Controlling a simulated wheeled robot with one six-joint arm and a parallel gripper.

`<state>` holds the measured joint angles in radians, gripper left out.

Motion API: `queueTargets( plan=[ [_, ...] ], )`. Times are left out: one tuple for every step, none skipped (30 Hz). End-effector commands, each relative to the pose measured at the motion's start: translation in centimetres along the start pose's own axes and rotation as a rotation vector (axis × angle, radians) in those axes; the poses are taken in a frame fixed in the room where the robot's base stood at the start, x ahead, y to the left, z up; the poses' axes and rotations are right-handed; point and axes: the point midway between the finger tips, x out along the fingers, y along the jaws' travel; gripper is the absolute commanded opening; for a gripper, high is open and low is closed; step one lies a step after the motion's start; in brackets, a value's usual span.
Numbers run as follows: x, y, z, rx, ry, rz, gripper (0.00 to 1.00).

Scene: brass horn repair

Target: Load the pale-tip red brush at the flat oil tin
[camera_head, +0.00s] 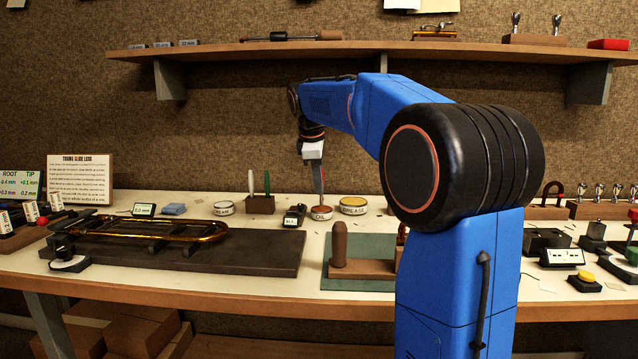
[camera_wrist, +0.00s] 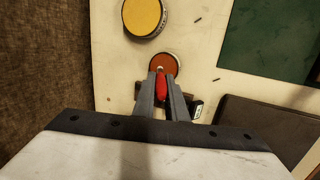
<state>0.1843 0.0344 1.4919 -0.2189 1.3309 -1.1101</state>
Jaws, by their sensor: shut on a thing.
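My gripper (camera_head: 318,186) points down over the oil tin (camera_head: 320,213), a low round tin with a reddish-brown top labelled OIL. In the wrist view my gripper (camera_wrist: 161,78) is shut on the red brush (camera_wrist: 161,88), whose red handle shows between the two grey fingers. The brush's pale tip lies over the near part of the oil tin (camera_wrist: 165,63) in that view. Whether the tip touches the oil cannot be told. In the head view the fingers mostly hide the brush.
A yellow-topped grease tin (camera_head: 353,205) stands just right of the oil tin. A brush holder (camera_head: 260,205) with a white and a green brush stands to the left, with a small dark display (camera_head: 294,215) between. A brass slide (camera_head: 150,229) lies on a dark board in front.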

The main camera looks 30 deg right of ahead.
Motion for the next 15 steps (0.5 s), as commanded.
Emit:
queueTargets(
  plan=[
    [0.05,-0.02,0.00,0.000,0.000,0.000,0.00],
    [0.07,-0.03,0.00,0.000,0.000,0.000,0.00],
    [0.11,-0.05,-0.01,0.000,0.000,0.000,0.00],
    [0.14,-0.06,-0.01,0.000,0.000,0.000,0.00],
    [0.16,-0.06,-0.01,0.000,0.000,0.000,0.00],
    [0.20,-0.07,-0.01,0.000,0.000,0.000,0.00],
    [0.23,-0.08,-0.01,0.000,0.000,0.000,0.00],
    [0.26,-0.09,-0.02,0.000,0.000,0.000,0.00],
    [0.29,-0.10,-0.02,0.000,0.000,0.000,0.00],
    [0.31,-0.11,-0.02,0.000,0.000,0.000,0.00],
    [0.34,-0.12,-0.03,0.000,0.000,0.000,0.00],
    [0.37,-0.13,-0.03,0.000,0.000,0.000,0.00],
    [0.40,-0.14,-0.03,0.000,0.000,0.000,0.00],
    [0.43,-0.14,-0.04,0.000,0.000,0.001,0.00],
    [0.46,-0.15,-0.04,0.000,0.000,0.001,0.00]
  ],
)
